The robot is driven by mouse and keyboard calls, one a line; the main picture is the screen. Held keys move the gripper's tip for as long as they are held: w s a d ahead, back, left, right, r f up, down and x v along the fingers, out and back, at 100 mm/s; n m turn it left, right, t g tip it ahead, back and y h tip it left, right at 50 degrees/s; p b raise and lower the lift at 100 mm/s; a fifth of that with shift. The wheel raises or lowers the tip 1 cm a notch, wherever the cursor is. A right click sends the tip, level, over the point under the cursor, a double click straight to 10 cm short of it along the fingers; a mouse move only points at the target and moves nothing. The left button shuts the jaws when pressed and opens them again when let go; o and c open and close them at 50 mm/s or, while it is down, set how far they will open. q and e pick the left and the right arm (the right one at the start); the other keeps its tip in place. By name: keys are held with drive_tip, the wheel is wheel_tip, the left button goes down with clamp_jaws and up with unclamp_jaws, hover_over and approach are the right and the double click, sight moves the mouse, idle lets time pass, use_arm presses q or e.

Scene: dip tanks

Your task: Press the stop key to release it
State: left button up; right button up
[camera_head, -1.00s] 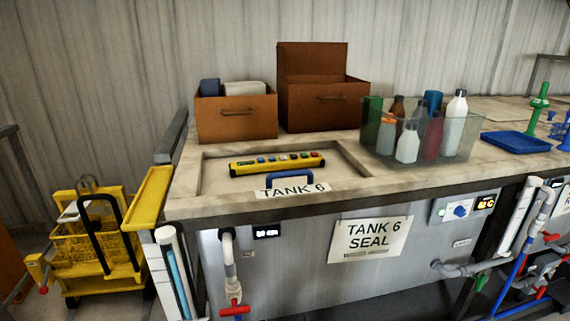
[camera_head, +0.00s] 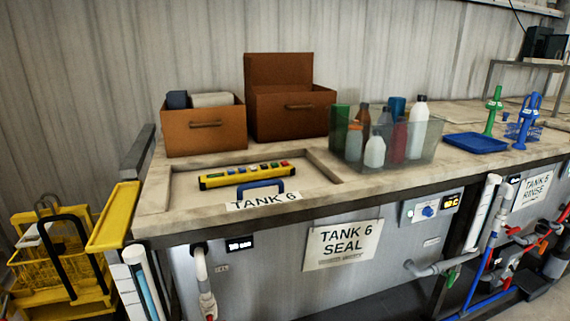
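A yellow control pendant (camera_head: 246,175) with a row of small coloured keys lies on the recessed lid of tank 6 (camera_head: 185,190). Its keys include blue, green and red ones. A red key (camera_head: 285,163) sits at its right end. The key markings are too small to read, so I cannot tell which is the stop key or whether it is pressed. Neither of my grippers is in view.
A blue handle (camera_head: 261,186) and a TANK 6 label stand in front of the pendant. Brown boxes (camera_head: 205,133) are behind it. A clear bin of bottles (camera_head: 425,150) and a blue tray (camera_head: 476,143) are to the right. A yellow cart (camera_head: 62,260) stands left of the bench.

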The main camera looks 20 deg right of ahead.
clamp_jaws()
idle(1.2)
